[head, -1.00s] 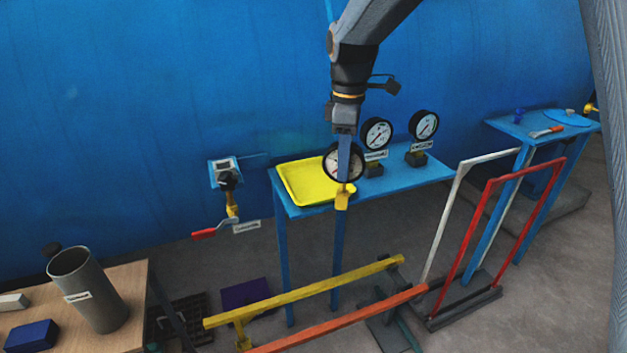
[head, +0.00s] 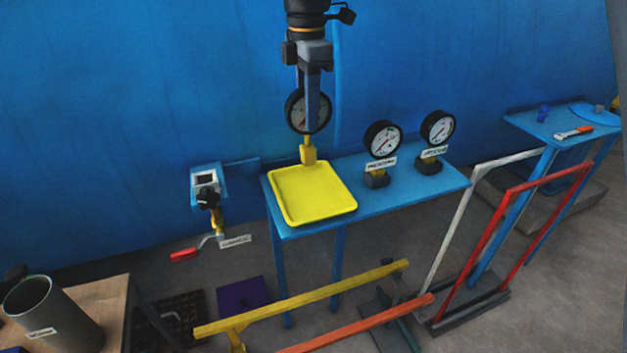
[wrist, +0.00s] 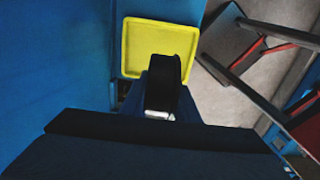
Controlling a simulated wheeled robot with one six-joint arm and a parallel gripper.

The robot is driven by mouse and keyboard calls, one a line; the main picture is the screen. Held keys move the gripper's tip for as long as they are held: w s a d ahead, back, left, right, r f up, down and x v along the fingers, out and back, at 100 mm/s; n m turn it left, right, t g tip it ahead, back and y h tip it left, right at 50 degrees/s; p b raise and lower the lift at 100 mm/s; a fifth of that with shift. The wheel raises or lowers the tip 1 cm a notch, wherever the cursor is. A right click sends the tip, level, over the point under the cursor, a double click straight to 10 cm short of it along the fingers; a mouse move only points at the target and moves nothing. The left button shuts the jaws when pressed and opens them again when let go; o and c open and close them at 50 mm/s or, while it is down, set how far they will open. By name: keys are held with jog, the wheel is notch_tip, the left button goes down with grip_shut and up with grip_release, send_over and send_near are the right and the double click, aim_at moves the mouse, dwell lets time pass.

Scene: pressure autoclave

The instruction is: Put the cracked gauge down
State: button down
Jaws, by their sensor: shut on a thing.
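My gripper (head: 313,100) is shut on a round black-rimmed gauge (head: 294,112) with a white dial and a yellow fitting (head: 308,152) at its lower end. The gauge hangs upright, partly hidden behind a finger; I cannot make out a crack. The fitting is in front of the back part of the yellow tray (head: 312,197) in the head view; whether it touches is not clear. The tray is empty and lies on the left of the blue table. In the wrist view the dark gauge (wrist: 163,85) overlaps the near edge of the yellow tray (wrist: 160,38).
Two gauges on dark stands, one at the middle (head: 382,138) and one at the right (head: 438,128), stand on the blue table (head: 410,186) right of the tray. A valve with a red handle (head: 184,255) is at the left. Yellow (head: 330,288) and orange (head: 360,325) rails cross in front.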

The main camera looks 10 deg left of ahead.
aim_at(309, 151)
jog(key=f, duration=0.2)
jog(key=f+p, duration=0.1)
jog(key=f, duration=0.1)
jog(key=f+p, duration=0.1)
jog(key=f, duration=0.1)
jog(key=shift+w, duration=0.4)
jog(key=shift+f+p, duration=0.55)
jog(key=shift+f, duration=1.45)
jog(key=c, duration=1.4)
grip_release()
jog(key=shift+o, duration=0.2)
notch_tip(309, 151, up, 12)
jog(key=b, duration=0.4)
